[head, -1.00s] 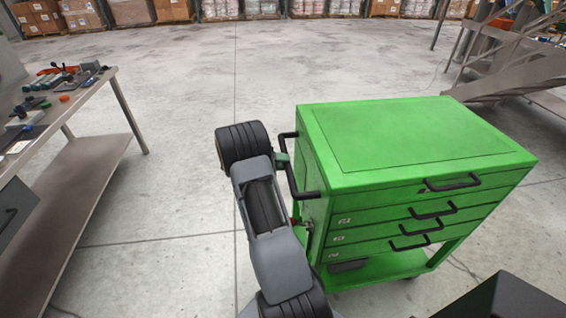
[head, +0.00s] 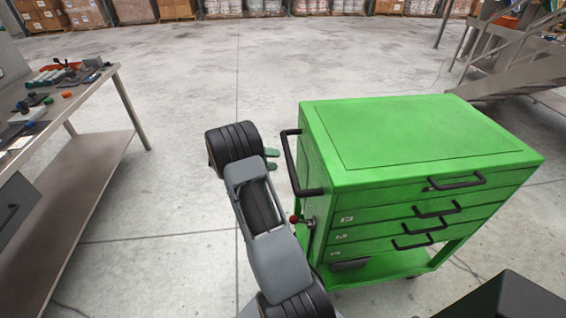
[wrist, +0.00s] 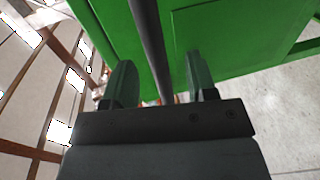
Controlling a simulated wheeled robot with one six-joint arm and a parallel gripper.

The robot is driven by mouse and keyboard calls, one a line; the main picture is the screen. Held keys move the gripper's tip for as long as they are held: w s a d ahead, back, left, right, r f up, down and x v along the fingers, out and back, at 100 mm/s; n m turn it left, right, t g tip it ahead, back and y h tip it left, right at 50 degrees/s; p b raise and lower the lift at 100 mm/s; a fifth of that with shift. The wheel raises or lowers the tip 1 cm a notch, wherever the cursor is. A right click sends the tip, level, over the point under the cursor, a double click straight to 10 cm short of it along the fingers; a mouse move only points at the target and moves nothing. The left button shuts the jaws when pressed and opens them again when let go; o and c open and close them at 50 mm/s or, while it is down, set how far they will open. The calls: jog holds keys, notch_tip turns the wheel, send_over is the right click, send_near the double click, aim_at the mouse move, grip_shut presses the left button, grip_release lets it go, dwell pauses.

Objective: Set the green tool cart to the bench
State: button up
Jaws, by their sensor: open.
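The green tool cart (head: 420,135) stands on the floor right of centre in the head view, with drawers on its front and a black push handle (head: 291,165) on its left side. A red knob shows low on that side. The bench (head: 60,170) is at the left, apart from the cart. My gripper (head: 272,159) is just left of the handle, its two green fingers apart and empty in the head view. In the wrist view, the open fingers (wrist: 160,85) have the dark handle bar (wrist: 150,45) between them in the picture, with the cart's green side behind.
Tools and small parts lie on the bench top. Open concrete floor (head: 180,200) lies between the bench and the cart. Metal stairs (head: 520,65) stand at the back right. Pallets of boxes (head: 90,14) line the far side.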

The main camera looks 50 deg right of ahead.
jog(key=b+v, duration=0.1)
jog(key=v, duration=0.8)
jog(key=p+x, duration=1)
jog(key=x, duration=0.7)
jog(key=shift+r+p, duration=0.35)
jog(key=shift+p, duration=0.05)
jog(key=shift+d, duration=0.1)
grip_shut()
